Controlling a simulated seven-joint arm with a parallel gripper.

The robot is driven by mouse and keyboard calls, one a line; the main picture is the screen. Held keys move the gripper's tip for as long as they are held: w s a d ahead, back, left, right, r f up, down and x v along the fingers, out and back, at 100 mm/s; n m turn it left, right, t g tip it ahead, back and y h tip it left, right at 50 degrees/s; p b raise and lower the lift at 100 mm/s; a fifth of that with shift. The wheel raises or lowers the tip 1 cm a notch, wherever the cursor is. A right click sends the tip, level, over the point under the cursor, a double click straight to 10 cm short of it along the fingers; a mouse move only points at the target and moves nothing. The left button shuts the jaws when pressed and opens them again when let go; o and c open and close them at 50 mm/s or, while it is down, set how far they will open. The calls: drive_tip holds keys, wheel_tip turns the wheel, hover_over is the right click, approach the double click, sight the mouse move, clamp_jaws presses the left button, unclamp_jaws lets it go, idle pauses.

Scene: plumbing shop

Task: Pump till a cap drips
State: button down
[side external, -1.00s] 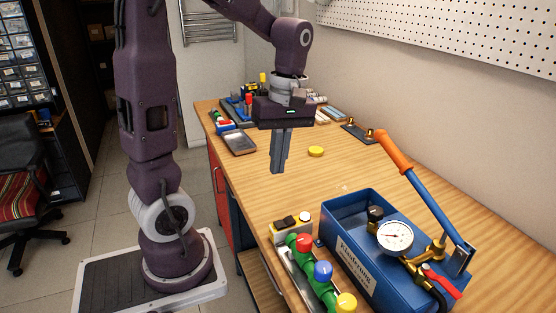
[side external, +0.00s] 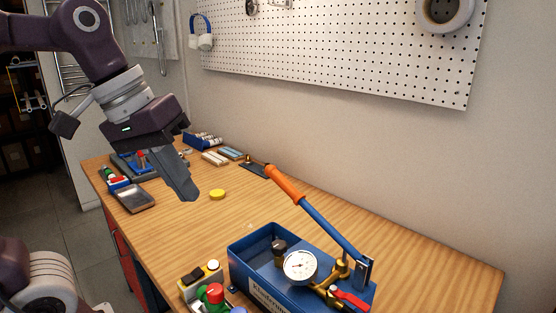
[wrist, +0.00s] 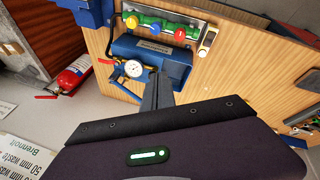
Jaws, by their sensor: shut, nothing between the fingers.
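The blue pump box (side external: 262,262) stands on the bench with a round gauge (side external: 300,266) and a red-handled valve (side external: 350,298). Its blue lever (side external: 328,231) with orange grip (side external: 284,184) slants up to the left. Beside the box, a red cap (side external: 215,293) tops the green manifold (side external: 212,307), cut off at the frame's bottom. The wrist view shows yellow (wrist: 131,21), blue (wrist: 153,30) and red caps (wrist: 180,34); I see no drip. My gripper (side external: 190,194) is shut and empty, tilted, left of the orange grip and apart from it. Its fingers (wrist: 158,85) partly cover the pump in the wrist view.
A yellow disc (side external: 217,194) lies on the wooden bench (side external: 410,257). A grey tray (side external: 135,199) and several small parts sit at the far end. A small switch box (side external: 200,272) stands left of the pump. A pegboard (side external: 330,50) hangs on the wall behind.

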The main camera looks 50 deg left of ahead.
drive_tip(key=w+a+r+n+g, duration=0.1)
drive_tip(key=w+a+r+n, duration=0.1)
drive_tip(key=w+n, duration=0.3)
drive_tip(key=w+a+r+n+g, duration=0.1)
drive_tip(key=w+a+r+n, duration=0.1)
drive_tip(key=w, duration=0.5)
drive_tip(key=w+f+n, duration=0.1)
drive_tip(key=w+n, duration=0.1)
drive_tip(key=w, duration=0.1)
drive_tip(key=w+d+n+g+y, duration=0.1)
drive_tip(key=w+n, duration=0.1)
drive_tip(key=w, duration=0.2)
drive_tip(key=w+f+n, duration=0.1)
drive_tip(key=w, duration=0.2)
drive_tip(key=shift+w+d+f+n+g+y, duration=0.3)
drive_tip(key=shift+w+f+n+g, duration=0.05)
drive_tip(key=shift+w+n+g, duration=0.05)
drive_tip(key=shift+w+d+f, duration=0.1)
drive_tip(key=shift+f, duration=2.2)
wheel_tip(320, 180, down, 12)
drive_tip(key=a, duration=0.2)
drive_tip(key=shift+d+r, duration=0.3)
drive_tip(key=shift+r, duration=1.7)
drive_tip(key=shift+d+r, duration=0.35)
drive_tip(key=shift+r, duration=1.7)
drive_tip(key=shift+d+r, duration=0.3)
drive_tip(key=shift+r, duration=1.7)
